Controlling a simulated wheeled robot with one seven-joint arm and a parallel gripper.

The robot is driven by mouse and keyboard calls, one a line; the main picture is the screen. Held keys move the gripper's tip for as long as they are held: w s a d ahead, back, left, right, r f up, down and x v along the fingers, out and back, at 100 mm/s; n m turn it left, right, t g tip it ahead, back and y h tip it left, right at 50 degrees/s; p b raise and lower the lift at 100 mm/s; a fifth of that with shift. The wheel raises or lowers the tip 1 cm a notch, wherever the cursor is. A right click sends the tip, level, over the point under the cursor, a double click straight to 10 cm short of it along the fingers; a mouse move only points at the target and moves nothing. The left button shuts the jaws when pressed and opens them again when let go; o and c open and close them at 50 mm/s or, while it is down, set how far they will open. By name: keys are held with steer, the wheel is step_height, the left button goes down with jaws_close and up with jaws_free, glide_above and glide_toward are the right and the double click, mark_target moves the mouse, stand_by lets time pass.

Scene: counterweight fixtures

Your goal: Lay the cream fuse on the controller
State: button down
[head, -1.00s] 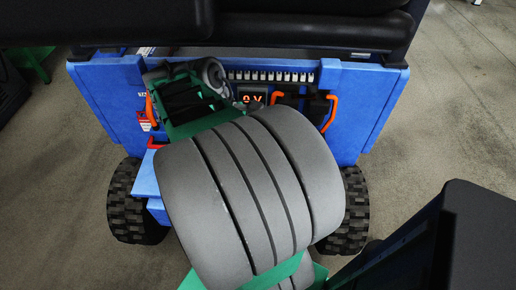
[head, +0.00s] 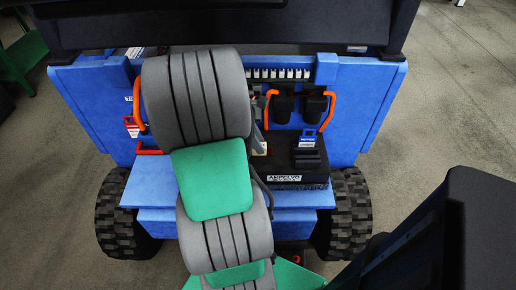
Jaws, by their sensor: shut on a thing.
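The controller (head: 287,181) is a black box with a white lettered label along its front edge. It lies on the blue ledge, right of my arm. A small cream piece, seemingly the cream fuse (head: 260,149), shows at the controller's left end, beside my arm. My gripper (head: 258,132) is mostly hidden behind my grey arm joint; only a dark sliver shows, just above the cream piece. It is shut on the fuse. Whether the fuse touches the controller cannot be told. My arm covers the controller's left side.
Black fixtures with orange cables (head: 327,108) stand behind the controller. A blue-labelled black part (head: 307,150) sits on its right half. A red tag (head: 131,127) and a red handle (head: 148,150) are at the left. The blue ledge (head: 148,190) is bare left of my arm.

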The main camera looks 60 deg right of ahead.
steer(key=shift+f, duration=0.85)
steer(key=shift+f, duration=0.15)
steer(key=c, duration=1.1)
jaws_free()
steer(key=shift+a, duration=0.1)
